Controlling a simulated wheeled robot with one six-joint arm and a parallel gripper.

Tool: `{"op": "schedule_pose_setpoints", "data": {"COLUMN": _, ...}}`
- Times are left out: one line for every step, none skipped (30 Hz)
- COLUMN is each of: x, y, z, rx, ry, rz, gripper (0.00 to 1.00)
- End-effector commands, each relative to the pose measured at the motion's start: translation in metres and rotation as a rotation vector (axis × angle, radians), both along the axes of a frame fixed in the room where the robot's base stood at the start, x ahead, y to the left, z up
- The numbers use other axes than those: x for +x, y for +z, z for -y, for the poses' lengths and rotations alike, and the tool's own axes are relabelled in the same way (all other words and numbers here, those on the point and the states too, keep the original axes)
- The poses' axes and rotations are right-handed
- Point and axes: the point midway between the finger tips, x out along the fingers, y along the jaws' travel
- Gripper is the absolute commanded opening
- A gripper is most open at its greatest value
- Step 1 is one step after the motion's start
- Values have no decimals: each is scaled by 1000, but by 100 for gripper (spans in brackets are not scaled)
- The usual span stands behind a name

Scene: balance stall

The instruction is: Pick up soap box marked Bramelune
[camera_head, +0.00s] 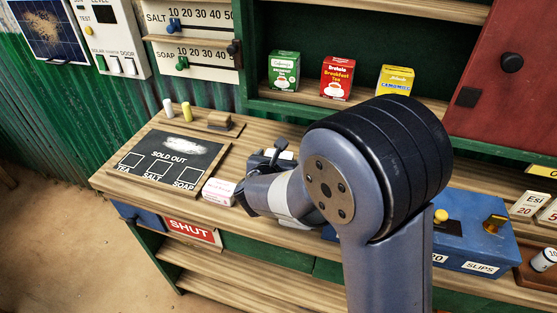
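A small white box with pink-red lettering (219,191) lies on the wooden counter, just right of the chalkboard's lower corner. It looks like a soap box, but its lettering is too small to read, so I cannot confirm the name Bramelune. My gripper (241,197) is low over the counter, close to the right side of this box. My wrist and the large arm joint cover much of it. I cannot tell whether its fingers touch the box or how far apart they are.
A chalkboard (160,160) reads SOLD OUT. An eraser block (219,121) lies behind it. Green, red and yellow tea boxes (338,78) stand on the back shelf. A blue box marked SLIPS (480,240) is at right. My arm hides the middle counter.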

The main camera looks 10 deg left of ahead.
Motion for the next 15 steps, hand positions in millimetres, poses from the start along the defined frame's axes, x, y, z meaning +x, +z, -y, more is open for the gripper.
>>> {"op": "schedule_pose_setpoints", "data": {"x": 0, "y": 0, "z": 0, "rx": 0, "ry": 0, "rz": 0, "gripper": 84}}
{"op": "schedule_pose_setpoints", "data": {"x": 0, "y": 0, "z": 0, "rx": 0, "ry": 0, "rz": 0, "gripper": 81}}
{"op": "schedule_pose_setpoints", "data": {"x": 0, "y": 0, "z": 0, "rx": 0, "ry": 0, "rz": 0, "gripper": 78}}
{"op": "schedule_pose_setpoints", "data": {"x": 0, "y": 0, "z": 0, "rx": 0, "ry": 0, "rz": 0, "gripper": 76}}
{"op": "schedule_pose_setpoints", "data": {"x": 0, "y": 0, "z": 0, "rx": 0, "ry": 0, "rz": 0, "gripper": 73}}
{"op": "schedule_pose_setpoints", "data": {"x": 0, "y": 0, "z": 0, "rx": 0, "ry": 0, "rz": 0, "gripper": 70}}
{"op": "schedule_pose_setpoints", "data": {"x": 0, "y": 0, "z": 0, "rx": 0, "ry": 0, "rz": 0, "gripper": 67}}
{"op": "schedule_pose_setpoints", "data": {"x": 0, "y": 0, "z": 0, "rx": 0, "ry": 0, "rz": 0, "gripper": 65}}
{"op": "schedule_pose_setpoints", "data": {"x": 0, "y": 0, "z": 0, "rx": 0, "ry": 0, "rz": 0, "gripper": 62}}
{"op": "schedule_pose_setpoints", "data": {"x": 0, "y": 0, "z": 0, "rx": 0, "ry": 0, "rz": 0, "gripper": 59}}
{"op": "schedule_pose_setpoints", "data": {"x": 0, "y": 0, "z": 0, "rx": 0, "ry": 0, "rz": 0, "gripper": 57}}
{"op": "schedule_pose_setpoints", "data": {"x": 0, "y": 0, "z": 0, "rx": 0, "ry": 0, "rz": 0, "gripper": 53}}
{"op": "schedule_pose_setpoints", "data": {"x": 0, "y": 0, "z": 0, "rx": 0, "ry": 0, "rz": 0, "gripper": 51}}
{"op": "schedule_pose_setpoints", "data": {"x": 0, "y": 0, "z": 0, "rx": 0, "ry": 0, "rz": 0, "gripper": 49}}
{"op": "schedule_pose_setpoints", "data": {"x": 0, "y": 0, "z": 0, "rx": 0, "ry": 0, "rz": 0, "gripper": 45}}
